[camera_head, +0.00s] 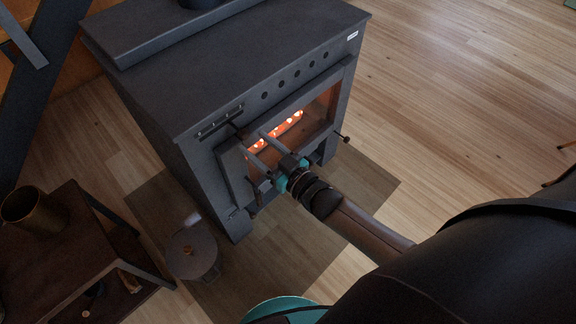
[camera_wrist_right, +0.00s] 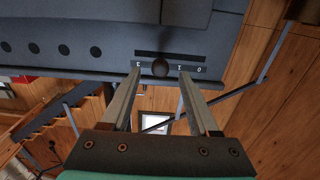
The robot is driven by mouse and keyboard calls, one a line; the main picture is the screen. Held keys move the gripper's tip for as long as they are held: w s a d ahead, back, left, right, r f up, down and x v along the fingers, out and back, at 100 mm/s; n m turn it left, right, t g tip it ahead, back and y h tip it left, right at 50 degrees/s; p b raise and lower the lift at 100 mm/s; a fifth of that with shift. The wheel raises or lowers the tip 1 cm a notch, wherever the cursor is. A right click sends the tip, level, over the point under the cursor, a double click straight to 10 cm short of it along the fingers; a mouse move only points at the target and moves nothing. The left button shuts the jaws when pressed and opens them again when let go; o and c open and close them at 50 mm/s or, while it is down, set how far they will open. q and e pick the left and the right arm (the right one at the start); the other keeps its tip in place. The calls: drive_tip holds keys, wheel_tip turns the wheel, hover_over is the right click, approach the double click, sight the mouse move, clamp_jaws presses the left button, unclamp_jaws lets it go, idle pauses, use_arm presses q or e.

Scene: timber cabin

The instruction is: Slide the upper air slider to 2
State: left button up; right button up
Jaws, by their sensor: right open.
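The upper air slider is a dark slot with a scale plate (camera_head: 220,120) on the upper left of the stove front. In the right wrist view, its round dark knob (camera_wrist_right: 160,68) sits below the slot (camera_wrist_right: 172,56), left of the "1" and "0" marks. A further mark to its left is too small to read surely. My right gripper (camera_head: 250,130) is open in front of the stove front. In the wrist view its fingers stand on either side of the knob, with gaps; contact cannot be told. My left gripper is not in view.
The dark stove (camera_head: 250,60) has a glowing window (camera_head: 285,130) just below the slider, and a row of round holes to its right. A lidded metal pot (camera_head: 190,252) stands on the floor. A low table (camera_head: 60,245) with a brass pot (camera_head: 35,208) is at left.

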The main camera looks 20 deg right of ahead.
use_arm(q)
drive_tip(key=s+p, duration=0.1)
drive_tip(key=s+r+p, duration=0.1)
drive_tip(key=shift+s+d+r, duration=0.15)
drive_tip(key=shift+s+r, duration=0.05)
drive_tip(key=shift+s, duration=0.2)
use_arm(e)
drive_tip(key=v, duration=1)
drive_tip(key=shift+s, duration=0.2)
drive_tip(key=shift+d, duration=0.1)
drive_tip(key=s+d+f+m+g+h, duration=0.1)
drive_tip(key=s+d+f+g+h, duration=0.15)
drive_tip(key=f, duration=0.75)
drive_tip(key=s+d+f+g+h, duration=0.2)
drive_tip(key=s+f+g, duration=0.2)
drive_tip(key=f, duration=0.5)
drive_tip(key=s+f+g+h, duration=0.1)
drive_tip(key=s+f+g, duration=0.3)
drive_tip(key=s, duration=0.5)
drive_tip(key=s+d+f+g+h, duration=0.1)
drive_tip(key=s+f+g, duration=0.3)
drive_tip(key=s+f, duration=0.5)
drive_tip(key=shift+s+d+m, duration=0.3)
drive_tip(key=shift+s+d, duration=0.05)
drive_tip(key=shift+s, duration=0.35)
